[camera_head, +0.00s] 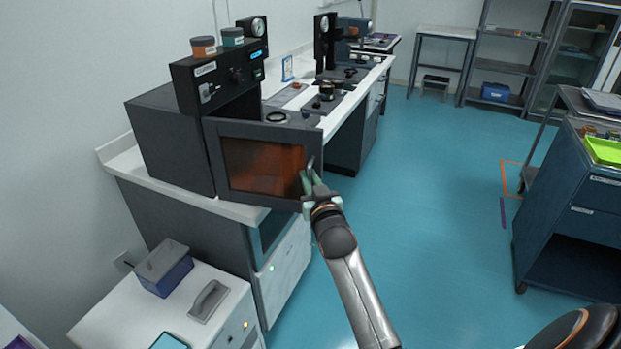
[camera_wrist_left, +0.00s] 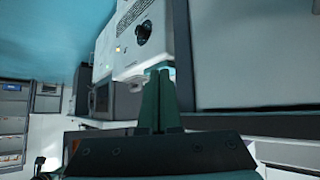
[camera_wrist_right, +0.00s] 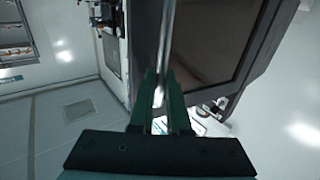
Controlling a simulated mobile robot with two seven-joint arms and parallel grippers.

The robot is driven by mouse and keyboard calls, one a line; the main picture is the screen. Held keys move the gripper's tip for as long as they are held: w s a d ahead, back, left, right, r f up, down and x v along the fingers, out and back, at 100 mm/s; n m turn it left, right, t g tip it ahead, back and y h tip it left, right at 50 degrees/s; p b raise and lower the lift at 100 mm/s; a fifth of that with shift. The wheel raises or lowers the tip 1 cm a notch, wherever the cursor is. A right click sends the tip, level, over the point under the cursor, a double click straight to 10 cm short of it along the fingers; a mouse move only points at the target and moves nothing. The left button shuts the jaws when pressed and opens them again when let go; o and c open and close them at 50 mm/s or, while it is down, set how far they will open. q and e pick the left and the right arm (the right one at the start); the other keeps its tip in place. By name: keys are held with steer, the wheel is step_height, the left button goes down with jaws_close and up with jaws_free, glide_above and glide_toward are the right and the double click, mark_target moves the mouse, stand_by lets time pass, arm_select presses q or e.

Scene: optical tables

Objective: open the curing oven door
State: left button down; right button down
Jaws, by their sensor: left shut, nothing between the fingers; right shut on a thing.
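The curing oven (camera_head: 160,140) is a dark box on the white bench at left, with a control panel on top. Its door (camera_head: 262,163), with an amber window, stands partly open, swung out from the oven front at an angle; it hides the oven's inside. My right gripper (camera_head: 310,187) is at the door's free right edge, shut on the upright door handle. In the right wrist view the bright handle bar (camera_wrist_right: 166,50) runs between the fingertips (camera_wrist_right: 160,85), beside the dark door window (camera_wrist_right: 215,40). My left gripper (camera_wrist_left: 161,85) shows only in its wrist view, shut and empty.
Two small jars (camera_head: 203,46) stand on the oven's panel. A white cabinet (camera_head: 225,310) with a blue-grey box (camera_head: 163,270) is at front left. A dark cart (camera_head: 565,200) with a green tray stands at right. The blue floor (camera_head: 430,190) between is clear.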

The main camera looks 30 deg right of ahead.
steer(key=shift+w+a+r, duration=0.1)
steer(key=shift+a+r, duration=0.1)
steer(key=c, duration=1)
jaws_free()
steer(key=shift+o, duration=0.6)
steer(key=shift+f, duration=0.1)
steer(key=shift+d, duration=0.1)
steer(key=shift+f, duration=0.1)
